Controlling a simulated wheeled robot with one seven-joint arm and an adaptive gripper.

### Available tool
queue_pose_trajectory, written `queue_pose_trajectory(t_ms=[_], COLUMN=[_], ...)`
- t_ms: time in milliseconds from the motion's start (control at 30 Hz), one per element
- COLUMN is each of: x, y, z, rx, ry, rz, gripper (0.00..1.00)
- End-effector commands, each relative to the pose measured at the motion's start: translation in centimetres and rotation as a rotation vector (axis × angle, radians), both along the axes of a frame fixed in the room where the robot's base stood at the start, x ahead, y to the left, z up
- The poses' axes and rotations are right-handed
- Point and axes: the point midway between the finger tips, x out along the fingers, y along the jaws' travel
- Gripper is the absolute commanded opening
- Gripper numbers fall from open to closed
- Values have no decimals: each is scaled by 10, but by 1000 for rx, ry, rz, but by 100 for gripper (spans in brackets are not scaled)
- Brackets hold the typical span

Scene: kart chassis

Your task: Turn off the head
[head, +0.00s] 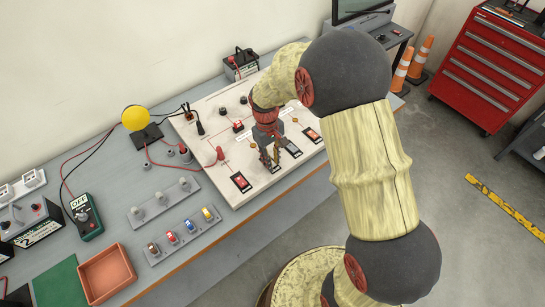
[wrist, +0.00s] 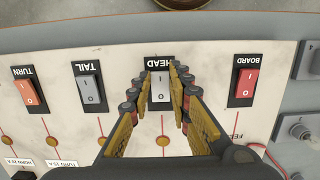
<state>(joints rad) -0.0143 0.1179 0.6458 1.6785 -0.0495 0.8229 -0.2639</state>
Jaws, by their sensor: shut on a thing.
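The HEAD switch (wrist: 160,92), a pale grey rocker in a dark frame, is in the middle of the wrist view with its label upside down. My gripper (wrist: 159,78) has its fingers on both sides of this rocker and is shut on it. In the head view my gripper (head: 270,160) is down at the switch row and hides the HEAD switch. The rocker's on or off position is not clear.
The white board (head: 215,145) also holds the orange TURN switch (wrist: 28,91), the grey TAIL switch (wrist: 88,90) and the red BOARD switch (wrist: 244,83). A red cone-shaped part (head: 220,155) stands left of my gripper. A yellow lamp (head: 135,118) is farther left.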

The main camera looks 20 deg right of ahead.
Motion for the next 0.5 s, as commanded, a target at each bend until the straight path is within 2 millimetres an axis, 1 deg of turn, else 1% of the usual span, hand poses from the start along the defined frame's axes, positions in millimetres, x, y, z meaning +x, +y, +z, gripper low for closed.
queue_pose_trajectory(t_ms=[33, 200, 500], x=[2, 3, 4], y=[1, 1, 1], z=[4, 3, 1], rx=[-7, -29, -41], ry=[24, 88, 121], rz=[2, 1, 0], gripper=[0, 0, 0])
